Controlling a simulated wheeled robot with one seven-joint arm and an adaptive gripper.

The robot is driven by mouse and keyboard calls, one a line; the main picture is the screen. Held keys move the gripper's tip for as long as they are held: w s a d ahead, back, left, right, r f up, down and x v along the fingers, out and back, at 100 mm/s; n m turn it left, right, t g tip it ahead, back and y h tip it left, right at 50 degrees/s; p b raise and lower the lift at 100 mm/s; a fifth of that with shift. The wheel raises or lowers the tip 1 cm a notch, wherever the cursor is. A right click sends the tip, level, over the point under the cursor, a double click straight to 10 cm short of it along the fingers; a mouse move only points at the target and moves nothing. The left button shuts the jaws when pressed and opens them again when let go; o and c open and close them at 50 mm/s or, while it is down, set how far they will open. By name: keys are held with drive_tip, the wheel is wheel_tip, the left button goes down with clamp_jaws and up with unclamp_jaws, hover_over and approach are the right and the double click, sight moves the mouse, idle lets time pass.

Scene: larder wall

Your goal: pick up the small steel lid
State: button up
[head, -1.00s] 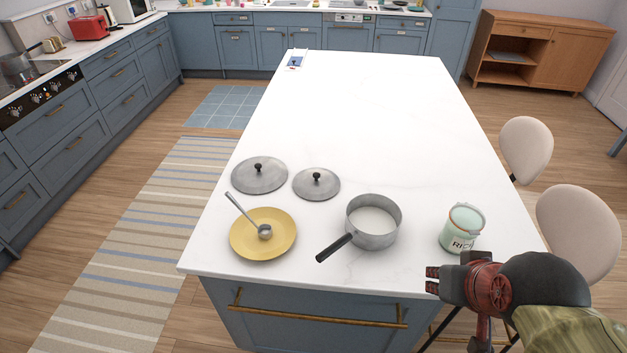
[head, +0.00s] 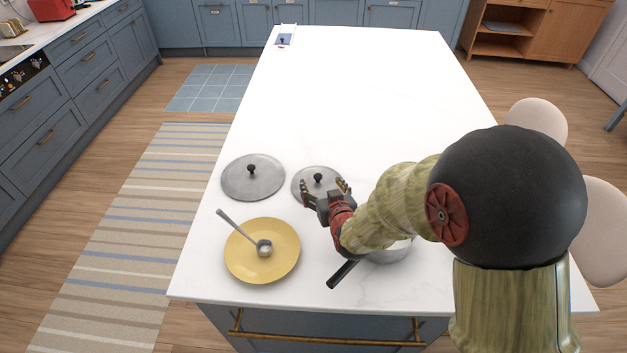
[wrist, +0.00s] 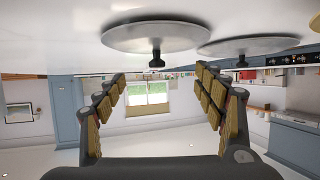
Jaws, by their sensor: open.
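The small steel lid (head: 312,177) is a grey disc with a black knob, lying flat on the white island top. My gripper (head: 326,187) is open and empty at its near edge, hiding part of it. In the wrist view, which is upside down, the small lid (wrist: 155,36) and its knob lie ahead, in line with the gap between my open fingers (wrist: 160,76). The knob is beyond the fingertips; I see no contact.
A larger steel lid (head: 252,178) lies just left, also in the wrist view (wrist: 248,45). A yellow plate (head: 262,262) with a ladle (head: 264,247) is nearer. A saucepan (head: 390,255) is partly hidden under my arm.

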sight(319, 177)
drive_tip(key=shift+o, duration=0.3)
drive_tip(key=b+x, duration=0.2)
drive_tip(key=x, duration=0.5)
drive_tip(key=shift+w+d+f, duration=0.1)
drive_tip(key=shift+w+d, duration=0.05)
drive_tip(key=shift+w, duration=0.1)
drive_tip(key=c, duration=0.4)
